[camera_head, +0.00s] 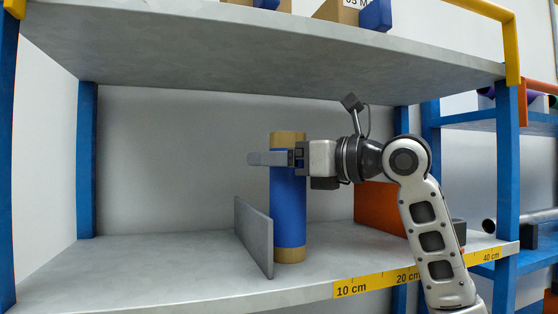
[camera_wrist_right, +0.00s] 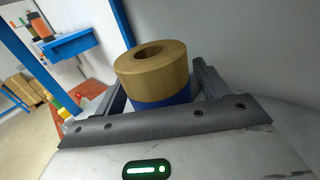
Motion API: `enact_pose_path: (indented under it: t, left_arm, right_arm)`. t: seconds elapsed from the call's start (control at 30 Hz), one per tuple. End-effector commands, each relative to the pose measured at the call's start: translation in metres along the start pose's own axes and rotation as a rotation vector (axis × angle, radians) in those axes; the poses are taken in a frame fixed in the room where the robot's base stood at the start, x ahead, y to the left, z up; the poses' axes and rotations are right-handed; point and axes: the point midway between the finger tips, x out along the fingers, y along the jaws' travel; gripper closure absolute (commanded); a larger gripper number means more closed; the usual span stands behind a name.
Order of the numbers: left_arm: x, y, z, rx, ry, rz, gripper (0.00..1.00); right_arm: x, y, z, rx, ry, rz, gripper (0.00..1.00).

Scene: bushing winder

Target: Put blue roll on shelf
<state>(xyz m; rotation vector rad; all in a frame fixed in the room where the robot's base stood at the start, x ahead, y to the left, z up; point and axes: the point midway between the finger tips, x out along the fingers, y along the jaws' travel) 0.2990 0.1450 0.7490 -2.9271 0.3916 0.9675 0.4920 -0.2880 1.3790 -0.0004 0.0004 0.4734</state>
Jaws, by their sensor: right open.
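The blue roll (camera_head: 288,215) has tan ends and stands upright on the grey shelf (camera_head: 150,268), beside a thin grey divider plate (camera_head: 254,237). My right gripper (camera_head: 272,158) is open around the roll's upper part, reaching in from the right. In the right wrist view the roll's tan hollow top (camera_wrist_right: 154,68) sits between the two fingers of the gripper (camera_wrist_right: 162,88). Whether a finger touches the roll cannot be told. My left gripper is not in view.
An orange-brown block (camera_head: 380,207) stands on the shelf behind my right arm. An upper shelf board (camera_head: 250,38) carrying boxes hangs above. A yellow ruler strip (camera_head: 420,275) runs along the front edge. The shelf left of the divider is clear.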

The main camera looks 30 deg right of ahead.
Motion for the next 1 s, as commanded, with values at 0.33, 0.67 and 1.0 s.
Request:
enact_pose_path:
  t: [0.33,0.67,1.0]
  left_arm:
    - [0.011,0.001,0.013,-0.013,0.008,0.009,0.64]
    - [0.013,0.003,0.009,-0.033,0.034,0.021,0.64]
    - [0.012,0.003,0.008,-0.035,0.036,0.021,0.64]
  right_arm:
    - [-0.069,-0.002,-0.004,-0.004,-0.002,-0.008,0.26]
    - [-0.114,-0.001,-0.002,0.0,0.0,-0.003,0.26]
    - [-0.118,0.0,-0.001,0.0,0.0,-0.002,0.26]
